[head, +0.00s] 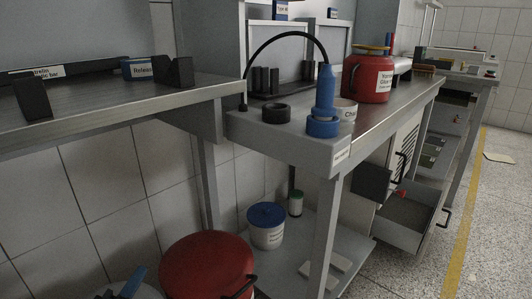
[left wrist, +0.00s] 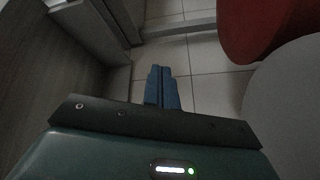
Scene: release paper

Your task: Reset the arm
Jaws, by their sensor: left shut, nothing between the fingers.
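My left gripper (head: 134,280) shows at the bottom left of the head view, low beside a red round-topped container (head: 206,265). Its blue fingers are together and empty; in the left wrist view the closed fingertips (left wrist: 162,72) lie over pale floor tiles. The red container (left wrist: 255,25) is at the upper right of that view, apart from the fingers. My right gripper is not in view.
A metal bench (head: 80,115) is at the left. Another bench (head: 400,95) holds a blue tool (head: 325,100), black ring (head: 276,113) and red jar (head: 367,76). An open drawer (head: 408,222) juts out. The right floor is mostly clear.

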